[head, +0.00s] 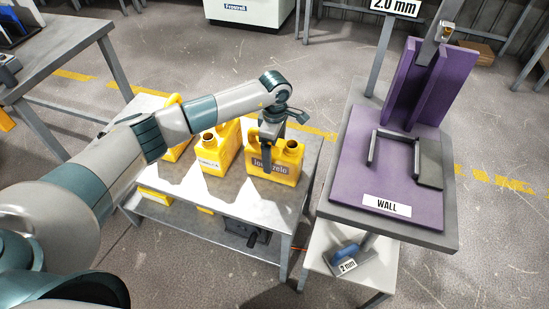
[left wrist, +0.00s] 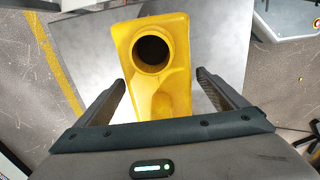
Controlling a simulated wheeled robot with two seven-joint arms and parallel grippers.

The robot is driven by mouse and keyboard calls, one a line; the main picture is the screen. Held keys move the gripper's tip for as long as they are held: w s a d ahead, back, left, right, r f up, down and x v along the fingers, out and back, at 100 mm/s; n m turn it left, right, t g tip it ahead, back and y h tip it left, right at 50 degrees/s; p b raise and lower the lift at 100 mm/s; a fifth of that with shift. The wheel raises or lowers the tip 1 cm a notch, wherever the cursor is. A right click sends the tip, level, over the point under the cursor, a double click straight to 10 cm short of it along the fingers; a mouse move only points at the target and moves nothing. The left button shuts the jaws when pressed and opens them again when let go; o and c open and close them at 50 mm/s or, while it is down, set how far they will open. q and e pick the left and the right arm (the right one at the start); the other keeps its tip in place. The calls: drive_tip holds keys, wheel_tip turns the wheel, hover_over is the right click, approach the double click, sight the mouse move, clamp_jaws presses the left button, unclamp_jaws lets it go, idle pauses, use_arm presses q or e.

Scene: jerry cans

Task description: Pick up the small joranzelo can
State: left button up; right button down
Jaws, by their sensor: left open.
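The joranzelo can (head: 275,161) is a yellow jerry can with dark lettering. It stands upright at the right end of the low metal table. My left gripper (head: 269,160) hangs over it, pointing down. In the left wrist view the can (left wrist: 153,75) shows from above, with its open round mouth. It lies between the two spread fingers of my left gripper (left wrist: 167,95), which is open. I cannot tell whether the fingers touch the can. My arm hides part of the table and of the other cans. My right gripper is not in view.
Another yellow can (head: 214,152) stands just left of the joranzelo can, and one more (head: 178,150) is partly behind my arm. A grey table with a purple fixture (head: 355,180) stands close on the right. More yellow items (head: 155,195) sit on the lower shelf.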

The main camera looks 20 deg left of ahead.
use_arm(q)
drive_tip(key=c, duration=1.2)
drive_tip(key=shift+r, duration=0.15)
drive_tip(key=shift+w+r, duration=0.1)
drive_tip(key=shift+r, duration=0.5)
wheel_tip(320, 180, up, 7)
drive_tip(key=shift+r+b, duration=0.2)
drive_tip(key=shift+b, duration=0.5)
drive_tip(key=shift+r, duration=0.6)
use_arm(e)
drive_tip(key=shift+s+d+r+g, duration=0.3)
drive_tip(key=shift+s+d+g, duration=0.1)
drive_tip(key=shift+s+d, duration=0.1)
